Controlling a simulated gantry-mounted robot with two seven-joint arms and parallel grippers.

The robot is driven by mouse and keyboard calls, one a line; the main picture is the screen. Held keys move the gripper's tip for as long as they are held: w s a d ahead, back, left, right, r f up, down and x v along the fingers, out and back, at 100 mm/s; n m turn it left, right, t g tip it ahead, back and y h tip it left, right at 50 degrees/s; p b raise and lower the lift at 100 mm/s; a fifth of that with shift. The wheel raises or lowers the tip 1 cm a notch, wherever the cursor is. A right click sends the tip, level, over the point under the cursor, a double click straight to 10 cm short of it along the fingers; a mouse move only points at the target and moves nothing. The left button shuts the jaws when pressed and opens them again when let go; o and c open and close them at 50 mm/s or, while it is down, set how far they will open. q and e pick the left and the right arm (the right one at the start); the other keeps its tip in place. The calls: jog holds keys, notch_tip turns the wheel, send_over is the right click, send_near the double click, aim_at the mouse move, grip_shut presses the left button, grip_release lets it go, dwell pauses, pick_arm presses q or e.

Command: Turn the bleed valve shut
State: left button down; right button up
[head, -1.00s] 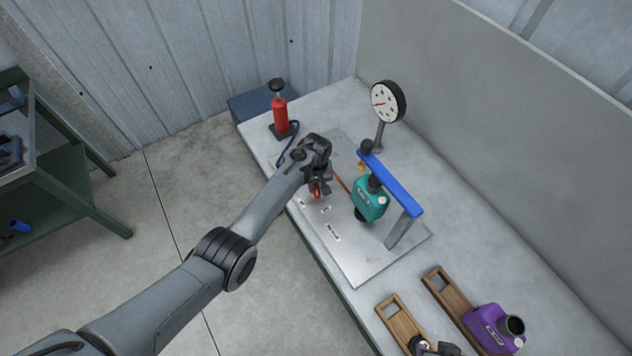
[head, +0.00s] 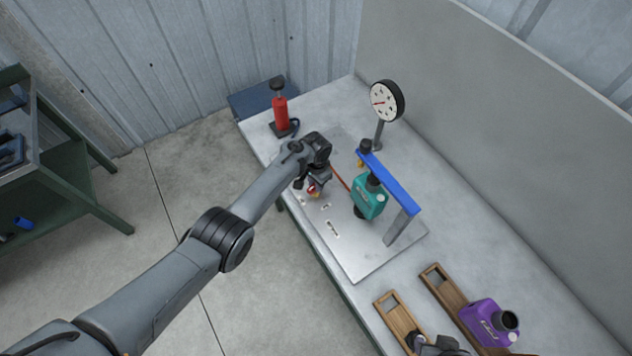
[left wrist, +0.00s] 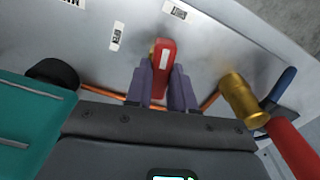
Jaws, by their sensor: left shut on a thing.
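The bleed valve has a red handle (left wrist: 163,68) with a little brass showing at its far end. My left gripper (left wrist: 162,82) has one finger on each side of the handle and is shut on it. In the head view the left gripper (head: 314,190) is low over the metal plate (head: 365,265), near its left edge, with a bit of red between the fingers. The valve's lower body is hidden. A dark shape at the bottom edge of the head view (head: 437,346) seems to be my right gripper; its fingers cannot be made out.
A gauge (head: 387,100) stands behind, and a red pump (head: 280,112) at the far left corner.

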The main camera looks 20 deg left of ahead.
pick_arm(q)
jog(key=shift+m, duration=1.2)
jog(key=c, duration=1)
grip_release()
jog(key=shift+o, duration=0.2)
jog(key=shift+r, duration=0.5)
notch_tip(320, 180, up, 10)
jog(key=p, duration=0.3)
jog(key=shift+p, duration=0.3)
